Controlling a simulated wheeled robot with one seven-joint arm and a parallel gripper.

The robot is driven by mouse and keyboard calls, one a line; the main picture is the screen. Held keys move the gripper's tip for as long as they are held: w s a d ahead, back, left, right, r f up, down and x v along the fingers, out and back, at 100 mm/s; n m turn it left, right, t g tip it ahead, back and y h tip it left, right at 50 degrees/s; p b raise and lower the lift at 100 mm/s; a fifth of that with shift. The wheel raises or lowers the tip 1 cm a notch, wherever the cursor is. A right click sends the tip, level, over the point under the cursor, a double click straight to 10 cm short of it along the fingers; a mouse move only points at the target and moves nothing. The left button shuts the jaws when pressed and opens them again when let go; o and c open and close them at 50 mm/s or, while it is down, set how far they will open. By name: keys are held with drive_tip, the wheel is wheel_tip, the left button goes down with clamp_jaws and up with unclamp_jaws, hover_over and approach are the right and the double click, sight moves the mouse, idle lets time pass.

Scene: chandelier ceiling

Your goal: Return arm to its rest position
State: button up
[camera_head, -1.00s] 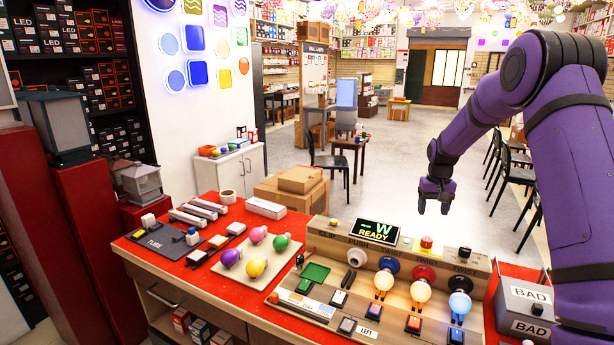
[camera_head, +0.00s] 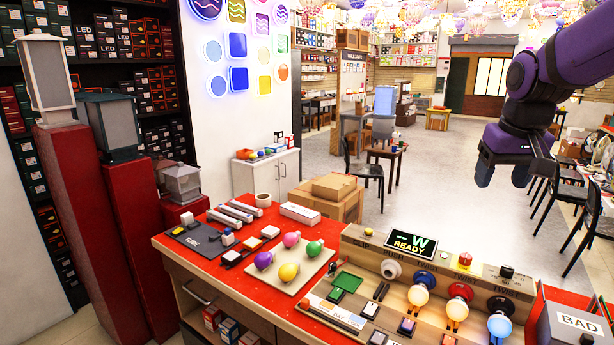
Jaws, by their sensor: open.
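My gripper (camera_head: 503,176) hangs at the upper right of the head view, at the end of my purple arm. It points down, its two dark fingers are apart, and nothing shows between them. It is clear of the wooden bulb test stand (camera_head: 400,285), which stands below it on the red counter. The stand's display (camera_head: 411,244) reads "W READY". Lit bulbs sit in several of its sockets.
A board with colored bulbs (camera_head: 290,262) lies on the red counter (camera_head: 225,285). A box marked BAD (camera_head: 573,325) stands at the lower right. Cardboard boxes (camera_head: 328,197) stand behind the counter. Dark chairs (camera_head: 575,215) line the right side.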

drive_tip(key=s+a+t, duration=0.1)
drive_tip(key=s+a, duration=0.1)
drive_tip(key=s, duration=0.8)
drive_tip(key=s+a+n+t, duration=0.1)
drive_tip(key=s+a, duration=0.1)
drive_tip(key=s, duration=0.9)
drive_tip(key=shift+s+a+f+y, duration=0.15)
drive_tip(key=shift+a+f+y, duration=0.15)
drive_tip(key=shift+f, duration=0.05)
